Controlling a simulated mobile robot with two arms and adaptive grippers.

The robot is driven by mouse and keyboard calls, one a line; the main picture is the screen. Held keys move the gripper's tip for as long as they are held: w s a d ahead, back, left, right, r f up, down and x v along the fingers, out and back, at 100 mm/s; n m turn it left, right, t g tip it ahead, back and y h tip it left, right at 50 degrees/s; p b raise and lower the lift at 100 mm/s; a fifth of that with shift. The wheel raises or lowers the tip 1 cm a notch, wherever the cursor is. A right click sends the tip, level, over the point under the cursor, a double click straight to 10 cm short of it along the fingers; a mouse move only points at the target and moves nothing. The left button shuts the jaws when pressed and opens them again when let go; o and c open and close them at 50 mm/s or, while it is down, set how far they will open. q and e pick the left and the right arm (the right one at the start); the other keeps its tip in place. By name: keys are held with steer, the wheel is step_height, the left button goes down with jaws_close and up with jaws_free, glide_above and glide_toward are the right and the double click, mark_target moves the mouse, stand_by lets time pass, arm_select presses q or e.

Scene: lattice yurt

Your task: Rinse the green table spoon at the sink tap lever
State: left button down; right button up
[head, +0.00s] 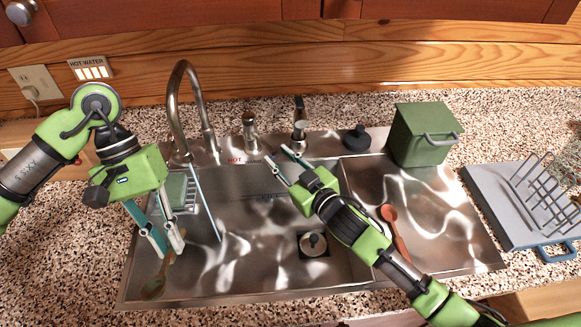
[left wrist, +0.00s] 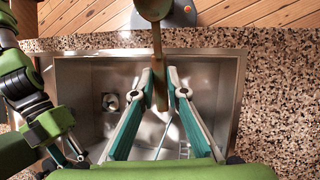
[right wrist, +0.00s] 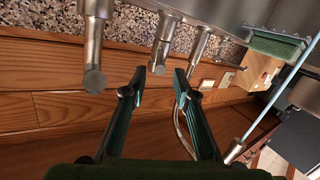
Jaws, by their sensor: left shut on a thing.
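My left gripper (head: 162,247) is shut on the handle of the green spoon (head: 153,288), low over the left basin's near left corner. In the left wrist view the spoon handle (left wrist: 157,50) runs between the fingers, its bowl at the top edge. A thin pale-blue stream (head: 206,203) runs down from the gooseneck tap (head: 172,100), right of my left gripper and apart from the spoon. Two short metal fixtures (head: 250,133) and (head: 299,123) stand behind the sink; I cannot tell which is the lever. My right gripper (head: 278,157) is open and empty in front of them.
A green sponge (head: 176,189) sits in a rack at the left basin wall. A black stopper (head: 356,138), green box (head: 418,143) and grey dish rack (head: 490,205) are to the right. The left basin's middle is clear.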

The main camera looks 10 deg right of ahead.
steer(key=v, duration=0.5)
arm_select(q)
steer(key=shift+r, duration=0.1)
arm_select(e)
steer(key=shift+w+r, duration=0.1)
stand_by(0.3)
